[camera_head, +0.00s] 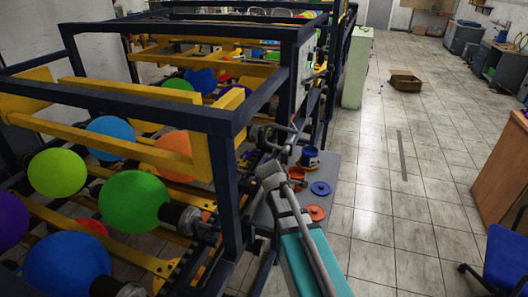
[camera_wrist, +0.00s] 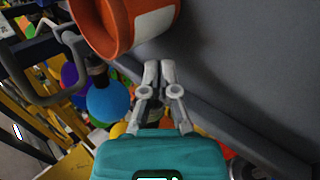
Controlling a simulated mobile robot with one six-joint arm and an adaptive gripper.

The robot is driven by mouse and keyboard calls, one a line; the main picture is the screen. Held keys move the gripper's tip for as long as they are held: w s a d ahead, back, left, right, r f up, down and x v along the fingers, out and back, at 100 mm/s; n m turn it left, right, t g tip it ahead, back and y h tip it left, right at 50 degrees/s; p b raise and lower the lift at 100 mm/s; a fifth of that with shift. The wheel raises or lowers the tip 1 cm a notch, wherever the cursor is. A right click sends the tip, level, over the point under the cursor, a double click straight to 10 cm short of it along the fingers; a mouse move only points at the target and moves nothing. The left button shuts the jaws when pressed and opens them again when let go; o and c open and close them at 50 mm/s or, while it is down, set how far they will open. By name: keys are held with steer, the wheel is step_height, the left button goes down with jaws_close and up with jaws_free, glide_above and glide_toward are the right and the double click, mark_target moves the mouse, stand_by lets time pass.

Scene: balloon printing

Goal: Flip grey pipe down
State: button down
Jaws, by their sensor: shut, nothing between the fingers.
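The grey pipe (camera_wrist: 60,99) is a bent, handle-like tube at the left of the wrist view, beside the machine frame. My gripper (camera_wrist: 159,68) points forward with its two grey fingers close together, shut and empty. The pipe lies to the left of the fingers and is apart from them. In the head view my arm reaches toward the machine's right side, and thin grey rods show there, but I cannot tell the pipe clearly from my arm's parts.
A large orange container (camera_wrist: 113,32) with a white label is close ahead of the fingers. A blue container (camera_head: 310,158), a blue lid (camera_head: 320,188) and an orange lid (camera_head: 316,212) are on the grey table (camera_head: 333,172). Balloons line the machine. The tiled floor at right is mostly free.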

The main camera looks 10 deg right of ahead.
steer(key=w+n, duration=0.2)
steer(key=w+a+n+t+b, duration=0.1)
steer(key=w+n, duration=0.1)
steer(key=w, duration=0.1)
steer(key=w+a+n+t, duration=0.1)
steer(key=w+n, duration=0.1)
steer(key=shift+w+a+r+b, duration=0.1)
steer(key=shift+w+r+b, duration=0.25)
steer(key=shift+w+r, duration=0.05)
steer(key=w+a+f+n+t+h+b, duration=0.1)
steer(key=w+a+n+b, duration=0.2)
steer(key=w+n, duration=0.5)
steer(key=shift+w+a+n+t, duration=0.25)
steer(key=shift+a+n, duration=0.4)
steer(key=shift+n, duration=0.45)
steer(key=shift+s, duration=0.1)
steer(key=b+x, duration=0.5)
steer(key=x, duration=0.5)
steer(key=shift+w+d+r+p, duration=0.15)
steer(key=shift+d+r+p, duration=0.05)
steer(key=shift+r+p, duration=0.8)
steer(key=shift+w+d+r+p, duration=0.1)
steer(key=shift+d+r+p, duration=0.15)
steer(key=shift+r+p, duration=0.75)
